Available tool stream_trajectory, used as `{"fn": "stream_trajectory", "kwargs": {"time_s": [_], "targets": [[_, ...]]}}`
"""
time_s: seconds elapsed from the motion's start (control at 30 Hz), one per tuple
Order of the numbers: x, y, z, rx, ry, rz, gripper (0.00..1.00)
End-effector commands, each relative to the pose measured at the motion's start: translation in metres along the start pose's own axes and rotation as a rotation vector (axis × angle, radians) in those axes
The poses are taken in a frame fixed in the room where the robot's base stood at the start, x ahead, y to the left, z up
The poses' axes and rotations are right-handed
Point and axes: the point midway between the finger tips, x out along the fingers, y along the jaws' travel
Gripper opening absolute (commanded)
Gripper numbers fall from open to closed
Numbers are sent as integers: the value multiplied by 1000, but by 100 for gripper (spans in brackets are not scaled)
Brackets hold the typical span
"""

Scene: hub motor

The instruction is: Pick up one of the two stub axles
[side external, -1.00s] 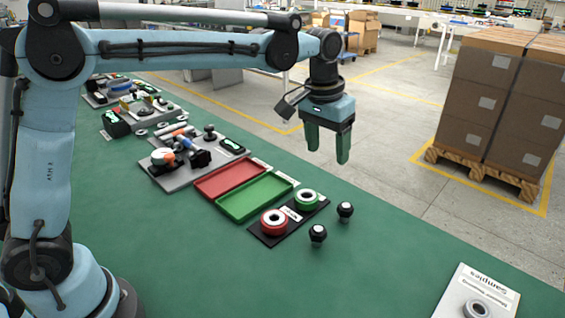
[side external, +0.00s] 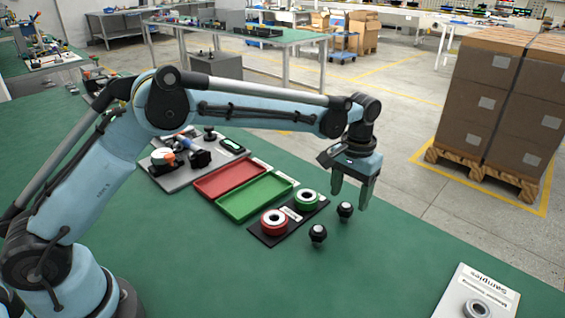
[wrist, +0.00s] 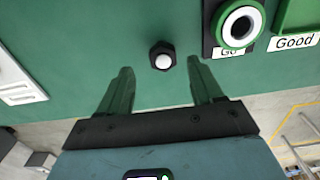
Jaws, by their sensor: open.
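Two stub axles, small black knobs with pale tops, stand upright on the green table in the side view: a far one (side external: 345,211) and a near one (side external: 318,234). My gripper (side external: 350,198) is open and empty, fingers pointing down close to the far axle. The wrist view shows one axle (wrist: 162,56) in line with the space between the fingertips (wrist: 159,65), a little beyond them. I cannot tell the exact height gap. The other axle is not seen in the wrist view.
A black board (side external: 268,237) with a red ring (side external: 273,222) and a green ring (side external: 307,200) lies left of the axles. Red (side external: 228,179) and green (side external: 256,196) trays are farther left. A white samples sheet (side external: 490,281) lies right. Table between is clear.

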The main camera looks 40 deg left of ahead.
Motion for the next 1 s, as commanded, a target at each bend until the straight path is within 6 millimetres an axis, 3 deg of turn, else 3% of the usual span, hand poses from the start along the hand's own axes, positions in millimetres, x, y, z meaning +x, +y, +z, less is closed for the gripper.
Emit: {"fn": "stream_trajectory", "kwargs": {"time_s": [0.43, 0.73, 0.77, 1.0], "targets": [[49, -4, 0, 0, 0, 0, 66], [55, -4, 0, 0, 0, 0, 66], [55, -4, 0, 0, 0, 0, 64], [55, -4, 0, 0, 0, 0, 27]]}}
